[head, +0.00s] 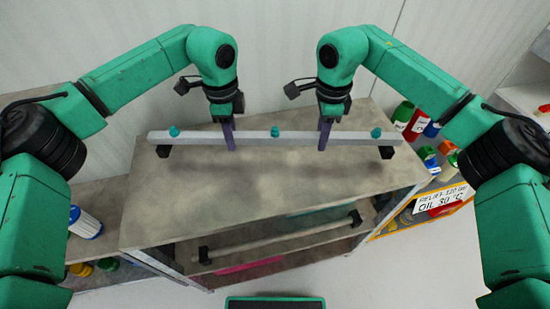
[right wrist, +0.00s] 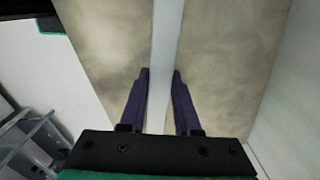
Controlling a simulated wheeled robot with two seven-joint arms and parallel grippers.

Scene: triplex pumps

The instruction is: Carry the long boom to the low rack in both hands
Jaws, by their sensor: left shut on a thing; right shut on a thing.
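The long boom (head: 300,139) is a light grey bar with teal knobs on top. It lies level across the far part of a rack's grey-brown top (head: 262,190), with a black block under each end. My left gripper (head: 230,143) is shut on it left of its middle. My right gripper (head: 324,143) is shut on it right of its middle. In the right wrist view the purple fingers stand on both sides of the boom (right wrist: 165,55). I cannot tell whether the boom rests on the rack top or is slightly raised.
A second bar (head: 270,240) with black ends lies on the lower shelf of this rack. Shelves at the right hold bottles and cans, with a sign (head: 440,198) reading "OIL 30 °C". A white-and-blue canister (head: 85,222) stands at the left. A wall is close behind; floor shows in front.

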